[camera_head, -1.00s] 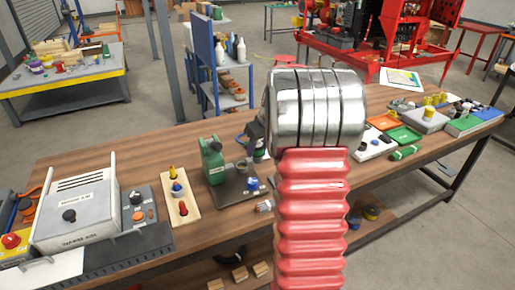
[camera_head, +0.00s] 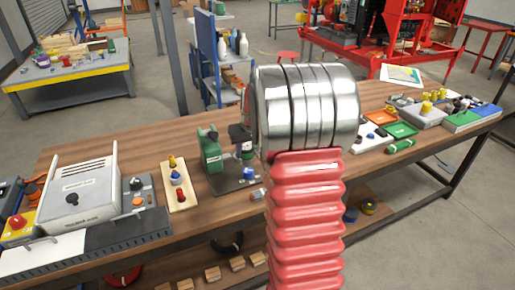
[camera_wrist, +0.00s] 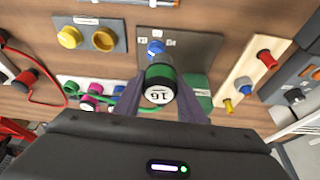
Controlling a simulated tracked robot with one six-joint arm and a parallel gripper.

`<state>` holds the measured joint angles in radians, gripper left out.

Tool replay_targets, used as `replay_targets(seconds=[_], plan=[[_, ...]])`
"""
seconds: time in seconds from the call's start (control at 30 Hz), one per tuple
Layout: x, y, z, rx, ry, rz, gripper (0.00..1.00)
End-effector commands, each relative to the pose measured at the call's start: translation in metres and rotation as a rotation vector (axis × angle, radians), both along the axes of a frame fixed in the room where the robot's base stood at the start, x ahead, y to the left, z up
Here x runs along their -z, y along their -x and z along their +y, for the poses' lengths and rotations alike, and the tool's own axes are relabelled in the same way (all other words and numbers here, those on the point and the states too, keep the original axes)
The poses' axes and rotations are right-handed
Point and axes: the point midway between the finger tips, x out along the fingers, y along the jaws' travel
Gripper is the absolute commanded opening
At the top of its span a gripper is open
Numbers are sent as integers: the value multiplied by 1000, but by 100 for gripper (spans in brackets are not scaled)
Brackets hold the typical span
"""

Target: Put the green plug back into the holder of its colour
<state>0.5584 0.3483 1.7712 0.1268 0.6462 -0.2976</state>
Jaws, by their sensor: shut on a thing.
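My gripper (camera_wrist: 160,98) is shut on the green plug (camera_wrist: 160,72), a dark and green cylinder with a white end marked "16". In the wrist view the plug is over the dark plate (camera_wrist: 200,50), near a blue piece (camera_wrist: 155,47) with small white labels beside it. In the head view my gripper is partly hidden behind my arm, above the plate (camera_head: 222,184) with the green stand (camera_head: 210,148). I cannot tell a green holder on the plate; the plug and fingers cover part of it.
A wooden board (camera_head: 178,184) with red, blue and yellow knobs stands left of the plate. A white box (camera_head: 80,195) is further left. Orange and green trays (camera_head: 402,130) lie at right. A red cable (camera_wrist: 40,92) and a green cable (camera_wrist: 122,108) show in the wrist view.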

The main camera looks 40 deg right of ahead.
Motion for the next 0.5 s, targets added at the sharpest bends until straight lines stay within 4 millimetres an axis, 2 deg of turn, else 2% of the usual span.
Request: replay_targets(seconds=[0.3,0.5], plan=[[2,-34,109,-55,-3,-2,6],[0,-48,184,-140,-4,-5,6]])
